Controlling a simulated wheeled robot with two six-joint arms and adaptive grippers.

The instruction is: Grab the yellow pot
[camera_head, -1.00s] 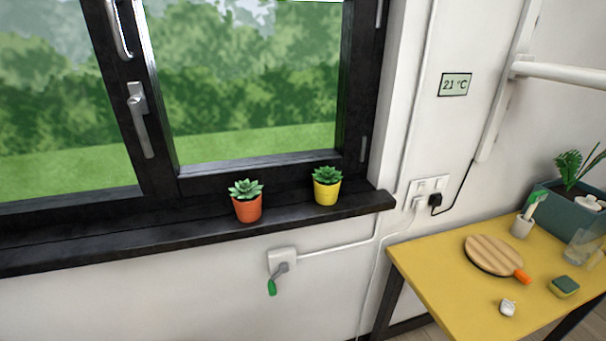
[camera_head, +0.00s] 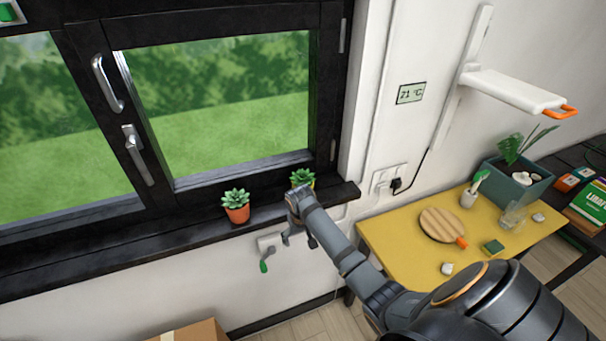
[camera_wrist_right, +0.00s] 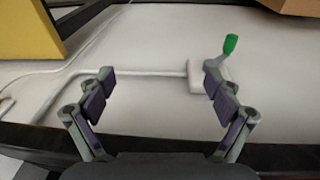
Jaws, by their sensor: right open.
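The yellow pot (camera_head: 313,184) with its green succulent stands at the right end of the dark window sill. In the head view my right wrist hides most of it; only the plant and a sliver of yellow show. My right gripper (camera_head: 299,239) is open and empty, with its fingers hanging below the sill edge in front of the wall. The right wrist view shows the two fingers (camera_wrist_right: 159,80) spread apart with nothing between them; the yellow pot does not show there. My left gripper is not in view.
An orange pot (camera_head: 237,214) with a succulent stands left of the yellow pot. A green-handled crank (camera_head: 264,266) sticks out below the sill and shows beyond the fingers in the wrist view (camera_wrist_right: 230,45). A yellow table (camera_head: 385,238) stands right; a cardboard box (camera_head: 200,331) lies below.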

